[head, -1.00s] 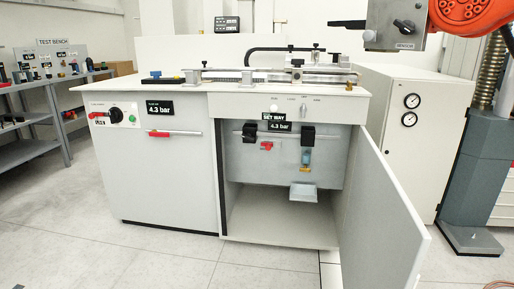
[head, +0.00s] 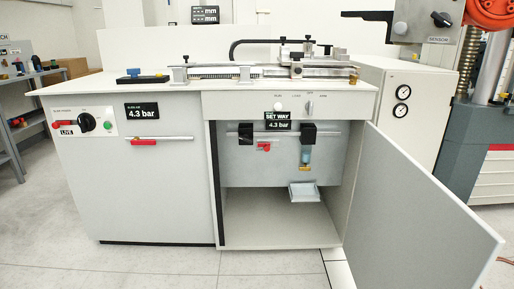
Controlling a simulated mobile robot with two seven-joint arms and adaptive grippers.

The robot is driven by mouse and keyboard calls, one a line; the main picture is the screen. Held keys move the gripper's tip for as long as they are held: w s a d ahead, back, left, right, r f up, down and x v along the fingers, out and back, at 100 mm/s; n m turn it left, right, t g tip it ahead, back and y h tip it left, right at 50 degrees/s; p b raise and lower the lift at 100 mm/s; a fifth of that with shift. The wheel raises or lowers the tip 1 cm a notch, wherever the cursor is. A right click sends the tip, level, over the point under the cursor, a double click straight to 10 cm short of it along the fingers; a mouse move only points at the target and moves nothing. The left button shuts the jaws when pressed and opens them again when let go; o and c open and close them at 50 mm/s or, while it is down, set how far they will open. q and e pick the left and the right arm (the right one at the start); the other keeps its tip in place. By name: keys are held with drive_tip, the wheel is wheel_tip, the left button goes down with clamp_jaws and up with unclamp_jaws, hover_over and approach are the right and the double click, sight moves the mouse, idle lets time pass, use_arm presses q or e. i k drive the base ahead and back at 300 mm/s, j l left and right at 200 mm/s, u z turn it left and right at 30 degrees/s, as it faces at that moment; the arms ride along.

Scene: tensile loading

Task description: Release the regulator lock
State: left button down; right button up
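The open cabinet bay (head: 230,222) under the bench holds a grey panel with a horizontal pipe. On the pipe sit a left black block (head: 240,132) and a right black block (head: 307,133), with a red-handled valve (head: 263,147) between them. A bluish bowl (head: 306,155) with a brass-coloured end hangs below the right block. A sign (head: 278,120) above reads "SET WAY 4.3 bar". I cannot tell which block is the regulator, and its lock is too small to make out. Neither of my grippers is in view.
The cabinet door (head: 410,185) stands open to the right, jutting towards me. A small tray (head: 303,191) hangs below the bowl. The closed left front has a red handle (head: 145,142) on a pipe, a "4.3 bar" display (head: 142,111) and a black rotary switch (head: 87,122). The floor ahead is clear.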

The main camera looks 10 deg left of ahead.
sight(266, 146)
drive_tip(key=i+j+z, duration=0.1)
drive_tip(key=j, duration=0.4)
drive_tip(key=i+j, duration=0.1)
drive_tip(key=j, duration=0.35)
drive_tip(key=i+j+z, duration=0.15)
drive_tip(key=j, duration=0.85)
drive_tip(key=i+z, duration=0.05)
